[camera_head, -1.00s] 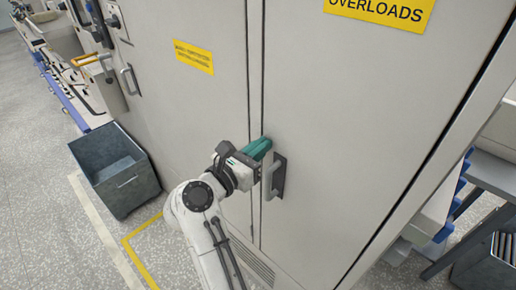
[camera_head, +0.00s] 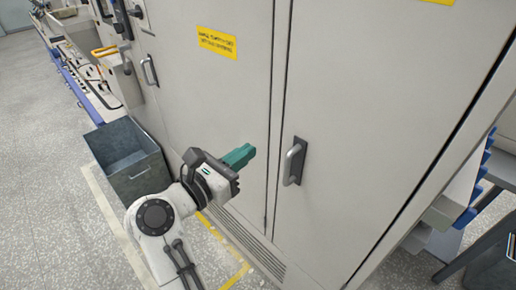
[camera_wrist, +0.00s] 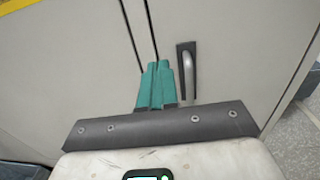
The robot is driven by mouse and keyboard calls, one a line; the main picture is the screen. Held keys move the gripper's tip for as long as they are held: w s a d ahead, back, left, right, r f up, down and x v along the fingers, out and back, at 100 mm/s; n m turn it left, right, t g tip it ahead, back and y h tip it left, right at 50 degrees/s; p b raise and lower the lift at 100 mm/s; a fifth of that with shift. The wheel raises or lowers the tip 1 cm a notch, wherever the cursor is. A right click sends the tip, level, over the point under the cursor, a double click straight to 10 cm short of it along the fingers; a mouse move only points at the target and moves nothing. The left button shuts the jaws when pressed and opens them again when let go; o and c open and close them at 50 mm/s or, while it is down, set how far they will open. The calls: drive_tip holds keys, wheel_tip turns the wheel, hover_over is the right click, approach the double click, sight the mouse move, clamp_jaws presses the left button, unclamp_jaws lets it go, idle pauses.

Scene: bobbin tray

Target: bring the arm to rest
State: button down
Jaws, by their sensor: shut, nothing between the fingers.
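My gripper (camera_head: 240,156) has teal fingers closed together with nothing between them. In the head view it is in front of the grey cabinet (camera_head: 350,130), left of the door handle (camera_head: 294,161) and apart from it. The wrist view shows the teal fingers (camera_wrist: 157,84) side by side, pointing at the cabinet doors, with the handle (camera_wrist: 188,70) just to their right. My white arm reaches up from the bottom of the head view, bent at the elbow. Both cabinet doors look shut.
A grey open bin (camera_head: 128,160) stands on the floor left of my arm. A second handle (camera_head: 150,70) is on the left part of the cabinet. Blue bins (camera_head: 468,200) on a rack are at the right. The speckled floor (camera_head: 45,190) at the left is clear.

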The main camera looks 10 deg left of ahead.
drive_tip(key=w+d+r+n+t+y, duration=0.2)
drive_tip(key=d+r+n+t+y, duration=0.3)
drive_tip(key=n+t, duration=0.55)
drive_tip(key=s+d+f+n+g+y, duration=0.3)
drive_tip(key=d+f+n+g+y, duration=0.15)
drive_tip(key=f+n, duration=0.45)
drive_tip(key=s+d+f+n+g+y, duration=0.45)
drive_tip(key=f+n, duration=0.35)
drive_tip(key=n, duration=0.4)
drive_tip(key=s+d+f+n+g+y, duration=0.3)
drive_tip(key=d+f+n+g, duration=0.2)
drive_tip(key=f+n, duration=0.4)
drive_tip(key=s+d+f+n+g+h, duration=0.1)
drive_tip(key=s+d+f+g+h, duration=0.2)
drive_tip(key=s+d, duration=0.5)
drive_tip(key=s+d+f+n+g+h, duration=0.1)
drive_tip(key=s+d+f+g+h, duration=0.2)
drive_tip(key=s, duration=1.4)
drive_tip(key=d+f+g, duration=0.3)
drive_tip(key=d+g, duration=0.1)
drive_tip(key=d, duration=0.1)
drive_tip(key=shift+d+h, duration=0.25)
drive_tip(key=shift+h, duration=0.15)
drive_tip(key=c, duration=1.9)
unclamp_jaws()
